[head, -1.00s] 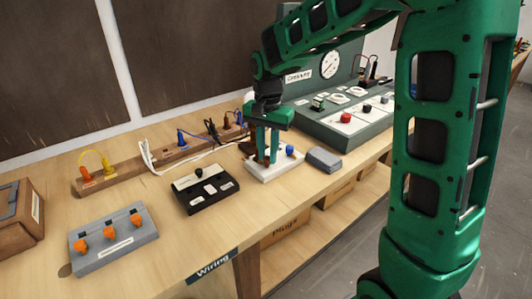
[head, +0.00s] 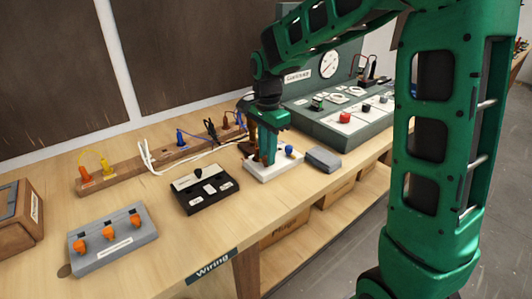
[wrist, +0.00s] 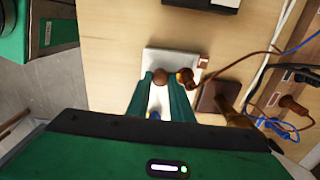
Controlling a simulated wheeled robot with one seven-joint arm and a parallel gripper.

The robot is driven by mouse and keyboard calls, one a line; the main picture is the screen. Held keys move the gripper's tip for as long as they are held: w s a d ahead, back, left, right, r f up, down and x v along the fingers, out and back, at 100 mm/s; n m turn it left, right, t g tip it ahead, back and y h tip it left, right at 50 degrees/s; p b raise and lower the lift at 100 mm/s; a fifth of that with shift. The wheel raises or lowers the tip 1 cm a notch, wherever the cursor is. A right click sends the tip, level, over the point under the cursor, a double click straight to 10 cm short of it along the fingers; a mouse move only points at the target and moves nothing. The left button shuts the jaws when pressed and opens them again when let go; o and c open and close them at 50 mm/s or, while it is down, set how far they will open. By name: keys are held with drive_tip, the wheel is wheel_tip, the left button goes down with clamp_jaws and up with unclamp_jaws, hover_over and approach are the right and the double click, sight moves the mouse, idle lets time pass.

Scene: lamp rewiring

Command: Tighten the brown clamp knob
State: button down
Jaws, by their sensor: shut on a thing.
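The brown clamp knob (wrist: 160,76) is a small round knob on a white terminal block (wrist: 158,54). In the wrist view it sits between the fingertips of my gripper (wrist: 161,79), which is shut on it. In the head view my gripper (head: 264,158) points down at the white block (head: 262,175), and its fingers largely hide the brown knob. A blue knob (head: 289,150) stands on the same block, right of the fingers. A copper-brown wire end (wrist: 185,77) lies beside the right finger in the wrist view, with a brown wire running off from it.
A black switch box (head: 207,190) and a grey box with orange knobs (head: 112,243) stand left of the block. A grey box (head: 324,159) is close on its right. A wooden plug strip (head: 130,177) with cables lies behind. A grey-green console (head: 345,115) stands behind right.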

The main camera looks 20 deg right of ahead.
drive_tip(key=shift+w+a+r, duration=0.15)
drive_tip(key=shift+w, duration=0.05)
drive_tip(key=c, duration=1.8)
unclamp_jaws()
drive_tip(key=shift+c, duration=0.2)
drive_tip(key=shift+s, duration=0.1)
wheel_tip(320, 180, up, 10)
drive_tip(key=shift+r, duration=0.25)
